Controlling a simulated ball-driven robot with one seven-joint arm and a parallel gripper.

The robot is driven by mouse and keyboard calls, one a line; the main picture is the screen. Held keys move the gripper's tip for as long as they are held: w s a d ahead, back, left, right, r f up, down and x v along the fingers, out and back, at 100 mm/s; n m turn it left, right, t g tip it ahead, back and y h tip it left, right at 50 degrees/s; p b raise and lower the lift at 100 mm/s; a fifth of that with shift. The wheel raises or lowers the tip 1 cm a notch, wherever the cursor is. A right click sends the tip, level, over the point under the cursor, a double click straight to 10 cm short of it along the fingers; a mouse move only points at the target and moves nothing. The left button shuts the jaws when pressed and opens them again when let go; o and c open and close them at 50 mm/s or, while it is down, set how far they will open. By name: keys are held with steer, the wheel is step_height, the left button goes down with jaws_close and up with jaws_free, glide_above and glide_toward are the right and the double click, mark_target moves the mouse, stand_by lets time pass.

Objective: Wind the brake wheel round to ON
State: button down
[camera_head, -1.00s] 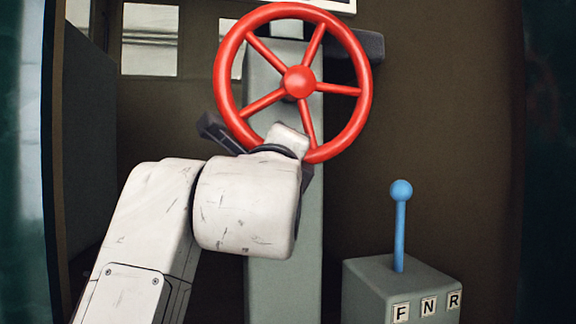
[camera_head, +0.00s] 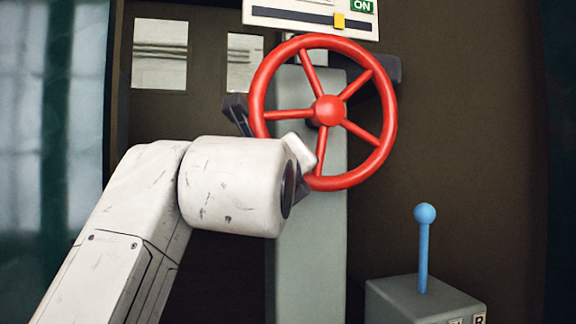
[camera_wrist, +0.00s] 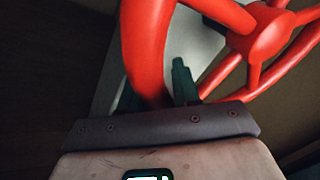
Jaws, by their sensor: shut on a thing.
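The red brake wheel (camera_head: 381,158), with several spokes and a round hub, stands upright on a grey-green column (camera_head: 310,240). My gripper (camera_head: 262,140) is shut on the wheel's rim at its lower left. In the wrist view the red rim (camera_wrist: 146,45) passes between the dark fingers of my gripper (camera_wrist: 155,92). Above the wheel is a white indicator plate (camera_head: 290,27) with a dark slot. A yellow marker (camera_head: 339,20) sits toward the right of the slot, just left of and below the green ON label (camera_head: 362,6). The plate's top is cut off.
A blue-knobbed lever (camera_head: 424,240) rises from a grey box (camera_head: 415,300) at the lower right, clear of my arm. A dark bracket (camera_head: 385,69) sits behind the wheel's upper right.

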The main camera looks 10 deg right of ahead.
steer(key=shift+a+f, duration=0.1)
steer(key=shift+f, duration=0.05)
steer(key=c, duration=1.2)
jaws_free()
steer(key=b+v, duration=0.1)
steer(key=v, duration=0.9)
steer(key=shift+s+a, duration=0.15)
steer(key=shift+s, duration=0.15)
steer(key=shift+o, duration=0.2)
